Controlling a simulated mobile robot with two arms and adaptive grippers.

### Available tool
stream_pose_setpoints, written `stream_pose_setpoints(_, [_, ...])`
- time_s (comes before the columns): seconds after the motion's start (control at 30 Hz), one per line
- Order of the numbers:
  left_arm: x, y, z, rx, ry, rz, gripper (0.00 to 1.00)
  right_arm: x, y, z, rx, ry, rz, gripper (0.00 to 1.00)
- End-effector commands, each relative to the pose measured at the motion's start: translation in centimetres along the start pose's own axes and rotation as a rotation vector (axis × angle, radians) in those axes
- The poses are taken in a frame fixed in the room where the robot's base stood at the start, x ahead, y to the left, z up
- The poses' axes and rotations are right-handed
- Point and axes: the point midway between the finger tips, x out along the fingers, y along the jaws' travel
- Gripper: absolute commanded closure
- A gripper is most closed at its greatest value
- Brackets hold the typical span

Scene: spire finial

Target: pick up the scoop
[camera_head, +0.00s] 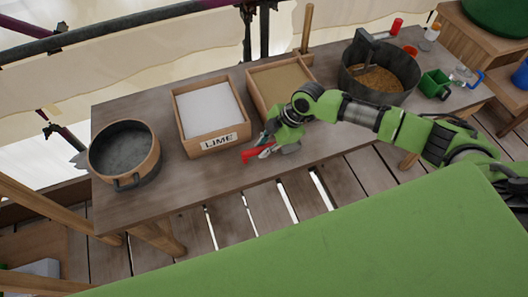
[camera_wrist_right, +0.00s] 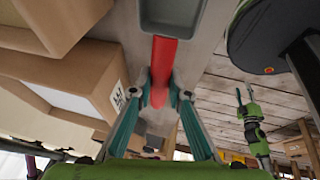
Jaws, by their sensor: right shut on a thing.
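The scoop has a red handle (camera_head: 258,151) and shows near the front of the workbench, just right of the LIME box, in the head view. In the right wrist view its red handle (camera_wrist_right: 163,62) runs between my fingers, with a grey metal scoop head (camera_wrist_right: 172,14) at the top edge, partly cut off. My right gripper (camera_head: 268,145) is shut on the red handle; its fingers (camera_wrist_right: 160,98) also show in the wrist view. Whether the scoop touches the bench is unclear. My left gripper (camera_wrist_right: 244,97) appears small at the right of the wrist view, its jaws too small to judge.
The workbench (camera_head: 220,187) holds a round pot (camera_head: 124,155) at left, the LIME box (camera_head: 207,112) of white powder, a sand box (camera_head: 278,85) and a dark bucket (camera_head: 380,75). Small green and red containers stand at right. Bare bench lies in front of the boxes.

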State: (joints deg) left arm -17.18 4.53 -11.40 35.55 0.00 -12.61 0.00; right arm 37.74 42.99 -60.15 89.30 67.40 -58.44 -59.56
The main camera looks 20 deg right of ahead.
Motion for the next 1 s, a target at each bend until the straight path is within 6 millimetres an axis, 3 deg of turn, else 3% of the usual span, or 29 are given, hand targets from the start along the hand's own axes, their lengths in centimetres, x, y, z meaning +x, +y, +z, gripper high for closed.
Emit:
stream_pose_setpoints(0.27, [1.4, 0.0, 0.2, 0.0, -0.001, 0.0, 0.6, -7.4, -3.1, 0.2, -0.003, -0.005, 0.004, 1.0])
stream_pose_setpoints(0.5, [2.6, 0.0, 0.3, 0.001, -0.001, 0.0, 0.6, -11.3, -7.2, 1.6, 0.001, -0.004, 0.001, 1.0])
stream_pose_setpoints(0.7, [3.0, 0.0, 0.4, 0.001, -0.001, 0.0, 0.6, -13.2, -9.0, 2.1, 0.0, -0.002, 0.002, 1.0])
stream_pose_setpoints(1.0, [3.1, 0.1, 0.4, 0.002, -0.001, 0.0, 0.6, -14.0, -9.7, 2.2, -0.001, 0.001, 0.002, 1.0])
